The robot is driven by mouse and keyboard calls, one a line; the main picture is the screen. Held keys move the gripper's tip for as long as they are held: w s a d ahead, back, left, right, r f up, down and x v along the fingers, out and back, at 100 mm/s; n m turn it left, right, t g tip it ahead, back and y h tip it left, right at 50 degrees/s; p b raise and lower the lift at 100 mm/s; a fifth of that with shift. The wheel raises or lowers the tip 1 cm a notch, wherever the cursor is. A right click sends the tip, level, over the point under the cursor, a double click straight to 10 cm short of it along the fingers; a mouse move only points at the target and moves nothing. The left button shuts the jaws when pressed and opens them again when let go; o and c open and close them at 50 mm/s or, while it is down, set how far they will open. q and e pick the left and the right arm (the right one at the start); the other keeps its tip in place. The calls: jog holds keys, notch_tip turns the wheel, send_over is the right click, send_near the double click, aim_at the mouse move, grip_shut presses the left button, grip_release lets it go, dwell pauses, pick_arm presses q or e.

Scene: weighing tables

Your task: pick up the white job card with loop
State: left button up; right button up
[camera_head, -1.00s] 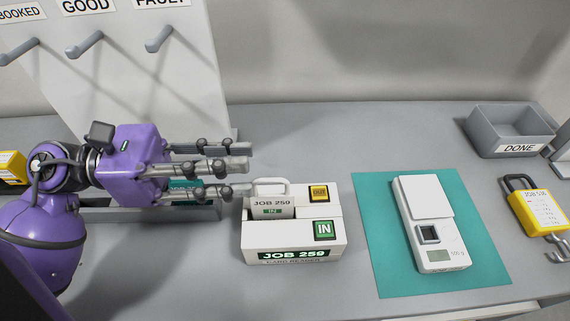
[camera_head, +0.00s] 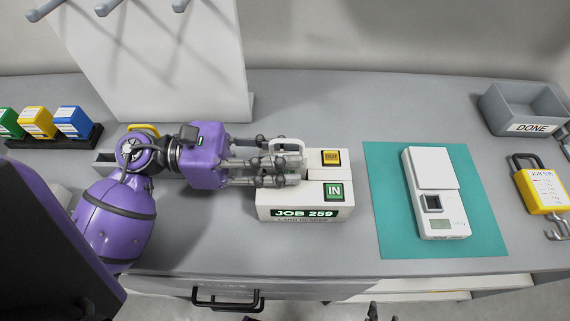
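The white job card with its loop (camera_head: 288,147) stands in the white card reader (camera_head: 306,212), which is marked JOB 259. Only the loop shows clearly, as fingers cover most of the card. My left gripper (camera_head: 283,167) reaches in from the left, level, with its fingers around the card just below the loop. The fingers look spread, and contact with the card cannot be made out. Small dark tips at the bottom edge may be my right gripper (camera_head: 382,313), but its state is unclear.
Right of the reader, a white scale (camera_head: 436,215) lies on a teal mat (camera_head: 387,220). A grey DONE bin (camera_head: 521,108) and a yellow padlock-shaped tag (camera_head: 544,190) are at the far right. A pegboard (camera_head: 160,70) stands behind my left arm. Coloured blocks (camera_head: 38,122) stand at left.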

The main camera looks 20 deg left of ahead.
pick_arm(q)
jog(key=shift+x, duration=1.15)
jog(key=shift+w+d, duration=0.1)
jog(key=shift+d, duration=0.05)
jog(key=shift+c, duration=0.8)
jog(key=c, duration=0.5)
grip_shut()
pick_arm(e)
jog(key=shift+s+r, duration=0.15)
jog(key=shift+r, duration=0.15)
pick_arm(q)
notch_tip(320, 180, up, 10)
jog(key=shift+r, duration=0.1)
